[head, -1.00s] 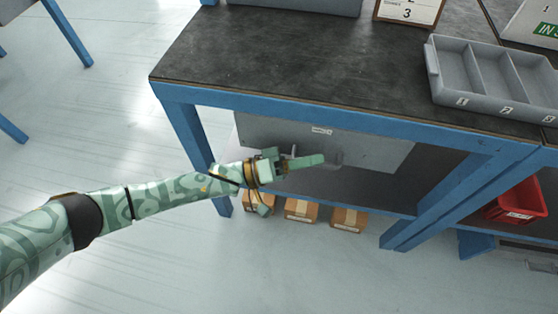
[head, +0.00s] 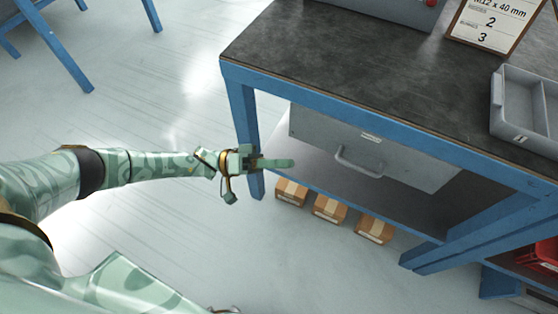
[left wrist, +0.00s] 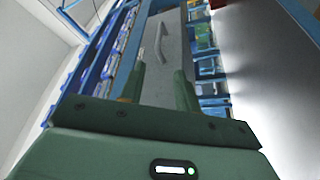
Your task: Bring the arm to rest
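My left arm (head: 150,165) reaches in from the left in the head view. Its gripper (head: 280,163) is in front of the bench's left leg, with its fingers pointing right. The left wrist view shows the two fingers (left wrist: 160,90) apart with nothing held between them. The grey drawer (head: 380,155) under the bench top, with its bar handle (head: 358,165), lies to the right of the fingertips, apart from them. The handle also shows beyond the fingers in the left wrist view (left wrist: 160,43). My right gripper cannot be made out.
The blue-framed bench (head: 330,105) has a dark top with a grey divided tray (head: 505,105) and a sign (head: 490,25). Several cardboard boxes (head: 330,207) sit low under it. A red bin (head: 540,258) is at the right. Open floor (head: 150,90) lies left of the bench.

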